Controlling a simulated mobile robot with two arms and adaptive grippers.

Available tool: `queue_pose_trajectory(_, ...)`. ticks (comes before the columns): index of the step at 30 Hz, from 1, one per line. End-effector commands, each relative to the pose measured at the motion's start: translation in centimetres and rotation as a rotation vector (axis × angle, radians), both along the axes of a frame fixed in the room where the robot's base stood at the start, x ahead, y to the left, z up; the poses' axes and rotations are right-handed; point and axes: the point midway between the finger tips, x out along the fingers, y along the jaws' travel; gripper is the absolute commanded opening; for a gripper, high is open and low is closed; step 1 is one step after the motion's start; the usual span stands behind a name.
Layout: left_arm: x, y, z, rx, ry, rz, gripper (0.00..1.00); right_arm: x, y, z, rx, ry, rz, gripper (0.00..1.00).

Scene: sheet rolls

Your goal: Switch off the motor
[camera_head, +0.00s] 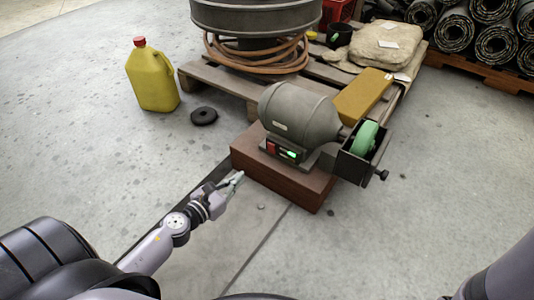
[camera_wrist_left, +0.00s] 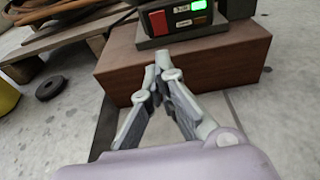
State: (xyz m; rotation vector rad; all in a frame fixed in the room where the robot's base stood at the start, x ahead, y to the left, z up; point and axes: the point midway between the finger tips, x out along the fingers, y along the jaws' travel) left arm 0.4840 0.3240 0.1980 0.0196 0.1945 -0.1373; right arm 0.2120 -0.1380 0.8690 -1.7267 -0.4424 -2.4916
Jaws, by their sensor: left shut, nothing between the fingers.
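The motor (camera_head: 300,112) is a grey bench grinder with a green wheel (camera_head: 364,138) at its right end. It stands on a reddish-brown block (camera_head: 290,183). Its front switch panel has a red button (camera_head: 270,147) and a lit green part (camera_head: 291,154). In the left wrist view the red button (camera_wrist_left: 158,22) is at the left of the panel, and the green light (camera_wrist_left: 198,5) glows at upper right. My left gripper (camera_head: 240,175) is shut and empty, in front of the block and below the panel. Its fingertips (camera_wrist_left: 163,66) meet in the wrist view, apart from the button. My right gripper is out of view.
A wooden pallet (camera_head: 215,80) behind holds a drum (camera_head: 255,15), a coiled hose (camera_head: 260,58), a sack (camera_head: 388,42) and a yellow box (camera_head: 362,96). A yellow jug (camera_head: 152,78) and a black ring (camera_head: 204,116) are on the floor at left. The floor at right is clear.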

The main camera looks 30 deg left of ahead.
Motion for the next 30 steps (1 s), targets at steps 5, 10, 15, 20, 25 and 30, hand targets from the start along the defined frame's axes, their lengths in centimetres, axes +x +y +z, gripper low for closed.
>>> queue_pose_trajectory(5, 0.1, -0.1, 0.1, -0.003, -0.002, 0.000, 0.00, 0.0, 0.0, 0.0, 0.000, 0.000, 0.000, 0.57)
queue_pose_trajectory(10, 1.3, -0.3, 0.0, -0.005, -0.004, -0.002, 0.00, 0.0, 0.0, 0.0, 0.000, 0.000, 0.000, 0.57)
queue_pose_trajectory(15, 4.2, -0.6, -0.6, -0.004, -0.005, -0.002, 0.00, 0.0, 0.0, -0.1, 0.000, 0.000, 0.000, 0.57)
queue_pose_trajectory(20, 7.4, -1.0, -1.2, -0.004, -0.006, 0.000, 0.00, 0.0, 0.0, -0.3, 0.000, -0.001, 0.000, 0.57)
queue_pose_trajectory(25, 10.5, -1.5, -1.7, -0.005, -0.005, -0.001, 0.00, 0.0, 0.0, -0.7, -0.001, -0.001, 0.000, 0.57)
queue_pose_trajectory(30, 12.6, -1.8, -1.4, -0.006, -0.004, 0.000, 0.00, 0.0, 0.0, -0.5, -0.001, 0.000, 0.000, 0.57)
